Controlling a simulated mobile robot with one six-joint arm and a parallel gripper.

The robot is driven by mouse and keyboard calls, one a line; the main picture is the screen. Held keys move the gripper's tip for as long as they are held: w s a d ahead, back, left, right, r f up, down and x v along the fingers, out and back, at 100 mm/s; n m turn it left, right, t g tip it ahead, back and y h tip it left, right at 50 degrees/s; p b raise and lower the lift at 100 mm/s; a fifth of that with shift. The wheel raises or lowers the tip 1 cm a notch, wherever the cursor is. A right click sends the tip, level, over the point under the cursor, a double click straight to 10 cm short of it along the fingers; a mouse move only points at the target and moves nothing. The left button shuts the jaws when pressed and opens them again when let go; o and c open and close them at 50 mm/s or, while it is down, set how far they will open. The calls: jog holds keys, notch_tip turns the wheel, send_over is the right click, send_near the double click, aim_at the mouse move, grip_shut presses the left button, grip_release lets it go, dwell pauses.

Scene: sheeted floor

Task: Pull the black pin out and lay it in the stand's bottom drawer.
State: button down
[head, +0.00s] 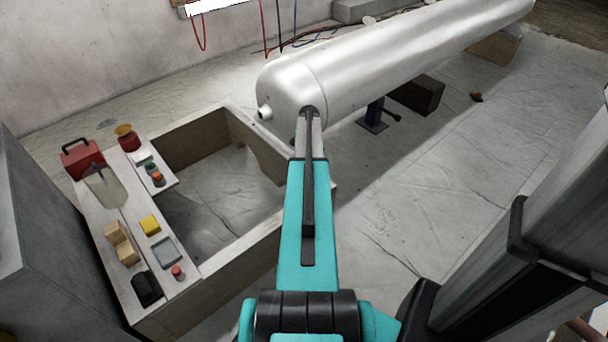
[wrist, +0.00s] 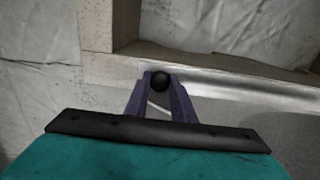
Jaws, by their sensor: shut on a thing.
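In the wrist view my gripper (wrist: 160,88) has its two purple fingers closed on a small round black end, the black pin (wrist: 160,81). The rest of the pin is hidden, so I cannot tell whether it is still seated in anything. A silver surface and a wooden frame lie beyond the fingers. In the head view my teal arm reaches forward to the near end of the silver tank (head: 400,65), and its links hide the fingers and the pin. I cannot make out the stand's bottom drawer in either view.
A jack stand (head: 375,115) is under the tank. A dark block (head: 418,94) lies near it.

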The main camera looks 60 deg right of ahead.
jog(key=shift+s+r+p, duration=0.1)
jog(key=shift+r+p, duration=0.3)
jog(key=shift+r, duration=0.15)
jog(key=shift+r+p, duration=1.4)
jog(key=shift+r, duration=0.7)
dwell(0.5)
jog(key=shift+r+p, duration=1.4)
jog(key=shift+r, duration=0.5)
